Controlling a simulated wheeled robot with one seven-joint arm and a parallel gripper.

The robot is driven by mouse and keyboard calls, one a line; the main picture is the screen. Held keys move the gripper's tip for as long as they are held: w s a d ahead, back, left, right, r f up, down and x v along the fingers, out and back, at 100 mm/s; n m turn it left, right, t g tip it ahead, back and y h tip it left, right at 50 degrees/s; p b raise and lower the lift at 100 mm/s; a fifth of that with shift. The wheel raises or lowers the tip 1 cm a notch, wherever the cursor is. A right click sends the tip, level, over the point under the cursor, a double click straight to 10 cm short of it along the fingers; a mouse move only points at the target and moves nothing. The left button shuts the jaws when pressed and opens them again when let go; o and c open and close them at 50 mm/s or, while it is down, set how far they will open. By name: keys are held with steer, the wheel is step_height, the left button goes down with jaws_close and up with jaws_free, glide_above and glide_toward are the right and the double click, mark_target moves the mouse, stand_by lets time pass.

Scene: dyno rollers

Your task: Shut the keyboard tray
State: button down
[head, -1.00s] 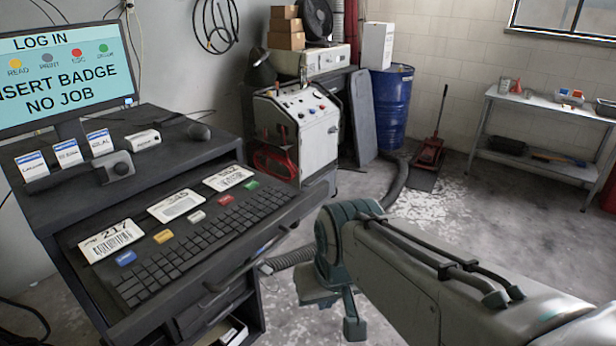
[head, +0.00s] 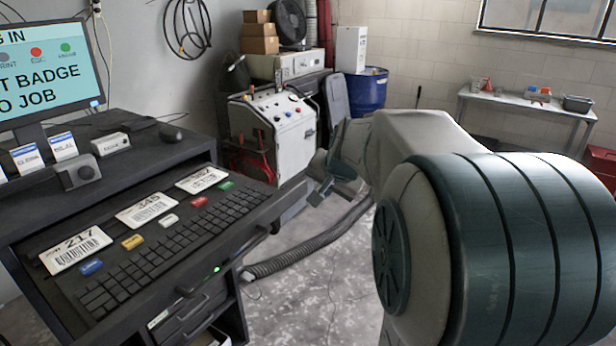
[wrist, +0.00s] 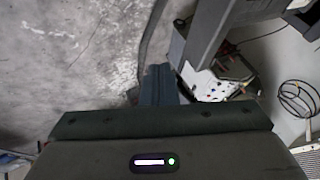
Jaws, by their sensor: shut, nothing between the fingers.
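The keyboard tray (head: 262,215) is a dark pulled-out shelf at the left in the head view, jutting out from under the monitor desk. It carries a black keyboard (head: 170,250), several coloured keys and three number plates, one reading 217 (head: 75,247). My gripper (head: 320,190) is beyond the tray's right end in the head view, partly hidden by my arm, with a visible gap to the tray. In the wrist view its fingers (wrist: 159,84) are together and empty, over the floor. A dark edge at the upper right there may be the desk or tray.
The monitor (head: 45,75) stands on the desk (head: 150,150). A white machine (head: 280,125) stands behind the tray's right end. A corrugated hose (head: 310,250) lies on the floor. A metal bench (head: 530,105) is at the back right. The floor between is mostly clear.

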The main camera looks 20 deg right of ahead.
steer(key=w+a+f+p, duration=0.1)
steer(key=w+a+f, duration=0.1)
steer(key=w, duration=0.3)
steer(key=shift+w+f+p, duration=0.15)
steer(key=shift+f+p, duration=0.15)
steer(key=shift+w+a, duration=0.1)
